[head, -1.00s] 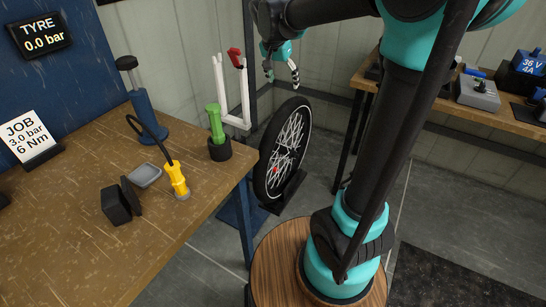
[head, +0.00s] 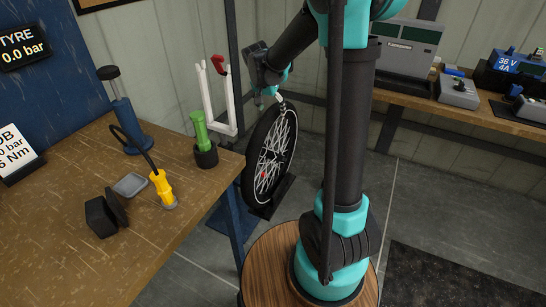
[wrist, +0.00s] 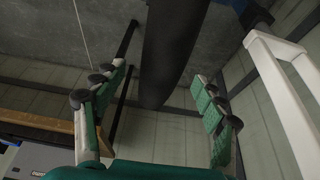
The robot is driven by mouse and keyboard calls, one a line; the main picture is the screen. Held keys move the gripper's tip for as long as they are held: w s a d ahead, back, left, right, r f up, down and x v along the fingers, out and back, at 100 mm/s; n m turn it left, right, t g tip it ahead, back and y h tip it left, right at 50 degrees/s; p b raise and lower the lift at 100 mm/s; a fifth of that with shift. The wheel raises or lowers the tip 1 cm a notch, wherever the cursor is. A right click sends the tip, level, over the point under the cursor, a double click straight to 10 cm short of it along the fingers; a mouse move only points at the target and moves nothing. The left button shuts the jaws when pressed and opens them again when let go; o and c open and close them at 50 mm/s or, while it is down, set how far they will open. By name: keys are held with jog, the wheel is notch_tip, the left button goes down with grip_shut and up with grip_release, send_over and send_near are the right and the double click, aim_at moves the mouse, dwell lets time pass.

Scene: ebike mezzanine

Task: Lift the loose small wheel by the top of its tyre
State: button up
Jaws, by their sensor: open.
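The loose small wheel (head: 274,150) stands upright, with a black tyre, pale spokes and a small red mark. It is in a low dark stand on the floor beyond the bench's right end. My gripper (head: 271,98) is at the top of the tyre in the head view, and open. In the wrist view, the dark tyre (wrist: 172,50) runs down between the two spread green-padded fingers of my gripper (wrist: 160,82), with clear space on both sides. I see no finger touching it. The far finger is partly hidden in the head view.
A white fork with a red top (head: 217,98) stands close left of the wheel and shows at right in the wrist view (wrist: 285,90). The wooden bench (head: 75,235) holds a pump, a green-handled tool and a yellow tool. Another bench (head: 470,110) stands at back right.

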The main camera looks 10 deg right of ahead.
jog(key=x, duration=0.4)
jog(key=shift+w+f, duration=0.1)
jog(key=shift+f, duration=0.05)
grip_shut()
dwell(0.4)
